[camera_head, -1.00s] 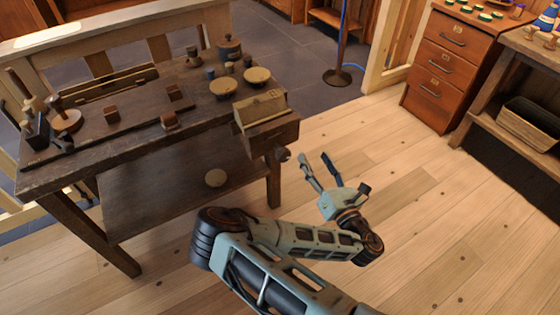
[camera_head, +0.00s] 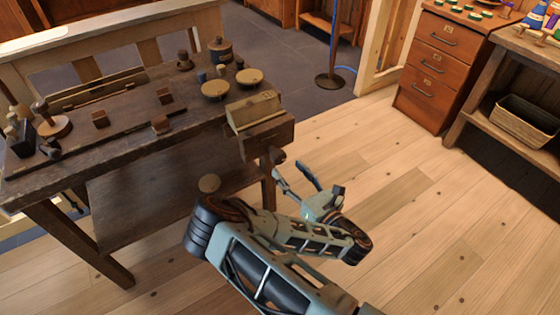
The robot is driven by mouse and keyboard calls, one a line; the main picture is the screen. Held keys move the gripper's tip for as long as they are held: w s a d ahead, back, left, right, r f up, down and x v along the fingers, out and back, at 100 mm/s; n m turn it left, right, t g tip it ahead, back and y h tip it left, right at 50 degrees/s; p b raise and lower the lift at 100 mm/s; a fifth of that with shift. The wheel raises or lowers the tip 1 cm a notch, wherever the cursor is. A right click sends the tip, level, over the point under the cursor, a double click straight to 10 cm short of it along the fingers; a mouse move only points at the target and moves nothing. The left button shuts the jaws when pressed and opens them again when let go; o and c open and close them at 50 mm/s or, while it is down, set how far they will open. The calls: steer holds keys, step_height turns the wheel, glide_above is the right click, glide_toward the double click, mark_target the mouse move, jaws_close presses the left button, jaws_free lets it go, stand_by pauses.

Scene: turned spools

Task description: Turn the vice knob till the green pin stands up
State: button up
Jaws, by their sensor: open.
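The vice (camera_head: 266,138) is a dark wooden block at the right end of the workbench, below a light wooden box. Its knob (camera_head: 277,156) is small, dark and round, and sticks out low on the vice's right face. My gripper (camera_head: 290,168) is open and empty, its two fingers pointing up and left toward the bench. The left fingertip is very close to the knob, just below it in the picture; I cannot tell if they touch. The right finger is apart from it. I cannot make out a green pin.
The workbench (camera_head: 110,150) carries two tan dishes (camera_head: 215,89), wooden blocks and the light box (camera_head: 254,110). A round disc (camera_head: 209,184) shows near the lower shelf, beside my arm. A drawer cabinet (camera_head: 437,65) stands at the back right. The floor right of my gripper is clear.

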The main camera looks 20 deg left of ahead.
mark_target(281, 161)
steer(key=x, duration=0.5)
steer(key=shift+w+a, duration=0.2)
steer(key=shift+a, duration=0.05)
steer(key=shift+c, duration=0.4)
steer(key=c, duration=1.1)
